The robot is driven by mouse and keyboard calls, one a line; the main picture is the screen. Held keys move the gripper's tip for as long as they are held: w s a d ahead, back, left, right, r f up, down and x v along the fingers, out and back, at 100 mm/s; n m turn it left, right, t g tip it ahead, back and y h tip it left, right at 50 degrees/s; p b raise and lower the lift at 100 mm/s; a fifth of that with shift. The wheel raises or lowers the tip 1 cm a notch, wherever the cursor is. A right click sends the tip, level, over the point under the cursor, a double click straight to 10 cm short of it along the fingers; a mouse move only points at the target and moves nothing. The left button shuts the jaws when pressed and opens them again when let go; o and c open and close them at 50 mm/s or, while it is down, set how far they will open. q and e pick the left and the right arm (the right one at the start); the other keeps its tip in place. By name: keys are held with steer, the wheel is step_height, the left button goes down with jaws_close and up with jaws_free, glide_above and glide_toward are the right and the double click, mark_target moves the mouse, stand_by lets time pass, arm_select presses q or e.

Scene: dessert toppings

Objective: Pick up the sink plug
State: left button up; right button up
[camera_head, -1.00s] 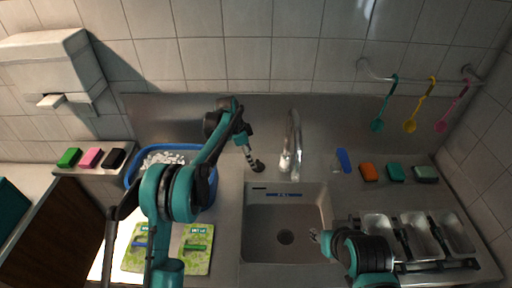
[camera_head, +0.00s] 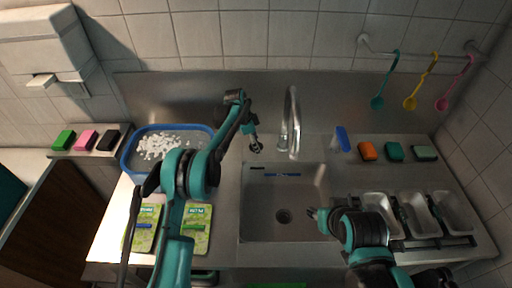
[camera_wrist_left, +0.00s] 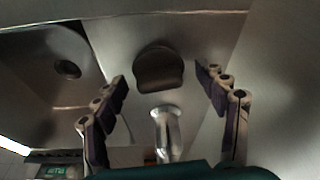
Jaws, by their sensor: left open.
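The sink plug is a small dark round piece; it lies on the steel counter left of the tap in the head view (camera_head: 256,149), just behind the sink. In the left wrist view the plug (camera_wrist_left: 158,70) shows between and a little beyond my spread fingers. My left gripper (camera_head: 254,143) is open over it, pointing down, with nothing held. In the wrist view the fingers of my left gripper (camera_wrist_left: 162,82) stand apart on either side. My right gripper (camera_head: 314,213) is over the right part of the sink; its jaws are too small to judge.
The sink (camera_head: 262,222) has a round drain. The curved tap (camera_head: 294,120) rises close right of the left gripper. A blue basin (camera_head: 127,158) of white pieces stands at left, with sponge packs (camera_head: 197,226) in front. Metal trays (camera_head: 420,215) and sponges (camera_head: 394,151) are at right.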

arm_select(q)
steer(key=c, duration=1.1)
steer(key=shift+c, duration=0.2)
